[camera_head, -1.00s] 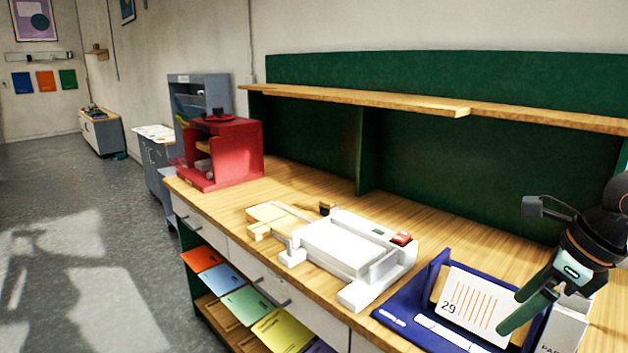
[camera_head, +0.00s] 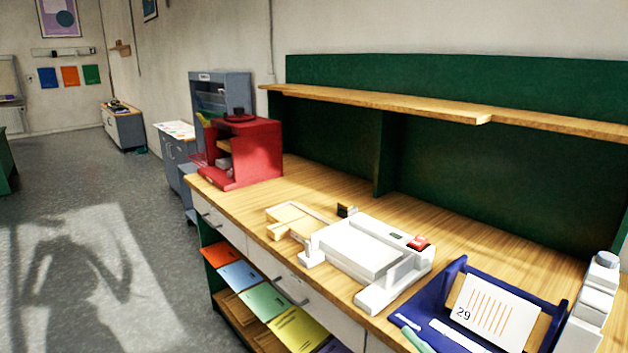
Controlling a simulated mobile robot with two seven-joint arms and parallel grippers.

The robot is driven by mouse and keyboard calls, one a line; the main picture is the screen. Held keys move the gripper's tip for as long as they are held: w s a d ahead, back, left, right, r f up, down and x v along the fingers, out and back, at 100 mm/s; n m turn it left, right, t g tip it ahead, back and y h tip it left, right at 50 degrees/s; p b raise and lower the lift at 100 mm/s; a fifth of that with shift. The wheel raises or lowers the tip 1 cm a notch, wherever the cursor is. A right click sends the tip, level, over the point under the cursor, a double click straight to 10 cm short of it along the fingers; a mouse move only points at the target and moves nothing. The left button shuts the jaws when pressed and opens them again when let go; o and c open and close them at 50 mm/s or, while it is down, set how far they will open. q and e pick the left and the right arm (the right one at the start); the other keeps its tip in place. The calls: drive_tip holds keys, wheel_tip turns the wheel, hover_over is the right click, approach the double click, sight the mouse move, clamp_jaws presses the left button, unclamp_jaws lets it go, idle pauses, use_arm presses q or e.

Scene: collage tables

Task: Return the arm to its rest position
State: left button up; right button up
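My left gripper is not in view. A white card marked 29 with orange lines (camera_head: 496,312) leans upright in the blue stand (camera_head: 432,300) at the bottom right of the wooden desk.
A white machine with a red button (camera_head: 360,250) and a small wooden tray (camera_head: 290,217) are on the desk (camera_head: 330,185). A red cabinet (camera_head: 255,155) stands at its far end. A wooden shelf (camera_head: 380,102) overhangs the back. White items (camera_head: 595,300) stand at right. Open floor (camera_head: 150,210) lies left.

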drive_tip(key=s+d+f+m+g+h, duration=0.1)
drive_tip(key=s+d+f+m+h, duration=0.1)
drive_tip(key=f+m, duration=0.4)
drive_tip(key=s+d+f+m+g+h, duration=0.2)
drive_tip(key=s+f+m+h, duration=0.3)
drive_tip(key=f, duration=0.6)
drive_tip(key=shift+s+f+m+h+p, duration=0.2)
drive_tip(key=shift+f+m+h+p, duration=0.2)
drive_tip(key=shift+m+h, duration=0.65)
drive_tip(key=s+f+m+g, duration=0.1)
drive_tip(key=s+f, duration=0.2)
drive_tip(key=s+f+m+g+h, duration=0.1)
drive_tip(key=s+f+g, duration=0.1)
drive_tip(key=s+f, duration=0.1)
drive_tip(key=s+f+m+g, duration=0.1)
drive_tip(key=s+f+g, duration=0.1)
drive_tip(key=s+f, duration=0.1)
drive_tip(key=shift+s+a+f+m, duration=0.1)
drive_tip(key=shift+s+a+m, duration=0.1)
drive_tip(key=shift+s, duration=0.25)
drive_tip(key=shift+s+a+f+m, duration=0.1)
drive_tip(key=shift+s+a+m, duration=0.05)
drive_tip(key=shift+s, duration=0.25)
